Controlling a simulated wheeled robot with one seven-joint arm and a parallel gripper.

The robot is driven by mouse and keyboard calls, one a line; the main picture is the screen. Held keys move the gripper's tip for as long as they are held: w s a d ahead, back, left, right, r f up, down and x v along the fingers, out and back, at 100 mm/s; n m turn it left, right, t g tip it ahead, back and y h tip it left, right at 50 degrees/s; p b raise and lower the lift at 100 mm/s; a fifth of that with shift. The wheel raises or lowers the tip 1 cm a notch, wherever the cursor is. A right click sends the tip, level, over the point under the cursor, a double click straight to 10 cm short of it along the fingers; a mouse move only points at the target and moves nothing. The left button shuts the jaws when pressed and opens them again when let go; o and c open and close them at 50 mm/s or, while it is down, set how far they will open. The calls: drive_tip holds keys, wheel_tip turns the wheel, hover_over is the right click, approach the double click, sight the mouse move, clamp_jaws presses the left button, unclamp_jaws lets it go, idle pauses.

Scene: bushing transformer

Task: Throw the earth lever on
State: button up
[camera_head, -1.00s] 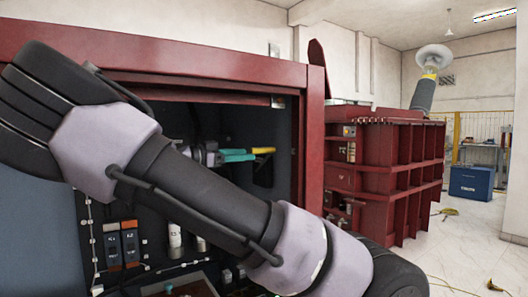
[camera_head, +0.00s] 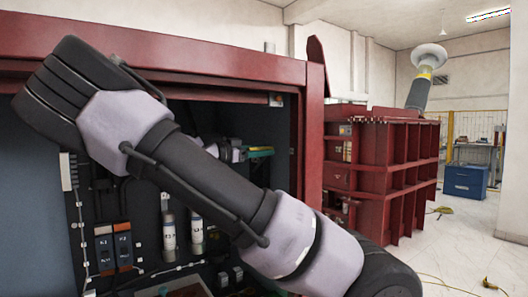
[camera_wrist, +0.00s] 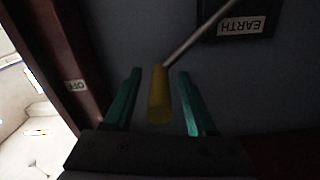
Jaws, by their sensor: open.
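The earth lever shows in the wrist view as a thin metal rod (camera_wrist: 205,33) with a yellow grip (camera_wrist: 160,97) at its end. The rod runs up and right to a dark plate with an EARTH label (camera_wrist: 241,27). My gripper (camera_wrist: 159,74) is open, its teal fingers on both sides of the yellow grip, with a visible gap to each. In the head view my gripper (camera_head: 258,153) is inside the red cabinet, and only a sliver of yellow shows beside the fingers.
The red cabinet frame (camera_head: 313,130) stands close to the right of my gripper. My forearm crosses the cabinet opening. Switches (camera_head: 113,247) and cylindrical parts (camera_head: 169,232) sit low inside. A ribbed red transformer tank (camera_head: 380,170) stands outside at the right.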

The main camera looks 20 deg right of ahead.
drive_tip(key=shift+w+d, duration=0.1)
drive_tip(key=shift+d, duration=0.5)
clamp_jaws()
idle(1.1)
